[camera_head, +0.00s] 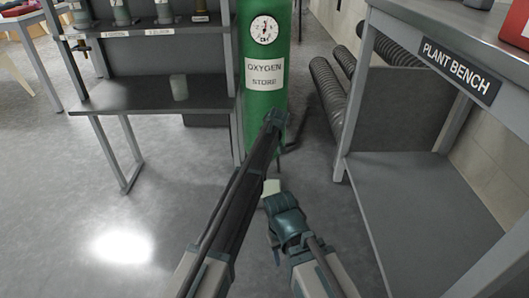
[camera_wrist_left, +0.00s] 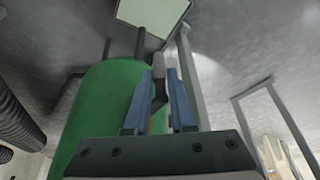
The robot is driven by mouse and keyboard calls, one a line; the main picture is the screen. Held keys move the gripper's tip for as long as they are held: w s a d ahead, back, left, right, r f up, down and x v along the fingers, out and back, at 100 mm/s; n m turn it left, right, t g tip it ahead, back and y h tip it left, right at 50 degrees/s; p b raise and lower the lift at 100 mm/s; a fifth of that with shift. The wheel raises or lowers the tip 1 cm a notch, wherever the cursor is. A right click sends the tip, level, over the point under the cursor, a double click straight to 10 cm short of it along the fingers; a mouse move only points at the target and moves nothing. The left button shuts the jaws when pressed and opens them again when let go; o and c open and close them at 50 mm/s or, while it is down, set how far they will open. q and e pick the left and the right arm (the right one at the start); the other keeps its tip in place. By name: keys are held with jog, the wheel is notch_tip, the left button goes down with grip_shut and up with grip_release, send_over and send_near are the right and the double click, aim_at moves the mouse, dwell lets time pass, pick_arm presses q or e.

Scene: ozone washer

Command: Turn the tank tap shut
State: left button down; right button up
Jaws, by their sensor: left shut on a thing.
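The green tank (camera_head: 264,90) stands upright, with a round dial (camera_head: 264,29) above an "OXYGEN STORE" label (camera_head: 265,75). My left arm reaches forward to it, and my left gripper (camera_head: 276,117) is at the tank's lower front. In the left wrist view the tank (camera_wrist_left: 100,105) is beside my left gripper (camera_wrist_left: 160,98), whose two blue fingers are shut on a dark grey tap lever (camera_wrist_left: 158,76). In the head view my gripper and arm hide the tap. My right gripper (camera_head: 284,203) is low and nearer, away from the tank; its fingers cannot be made out.
A dark pipe (camera_head: 291,147) runs beside the tank.

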pick_arm(q)
jog(key=shift+h, duration=0.8)
jog(key=shift+d+h, duration=0.15)
jog(key=shift+h, duration=0.55)
jog(key=shift+d+n+h, duration=0.2)
jog(key=shift+n+h, duration=0.2)
jog(key=shift+h, duration=0.6)
jog(key=shift+d+r+h+b, duration=0.1)
jog(key=shift+d+h+b, duration=0.2)
jog(key=shift+h, duration=0.6)
jog(key=c, duration=0.8)
grip_release()
jog(key=shift+o, duration=0.2)
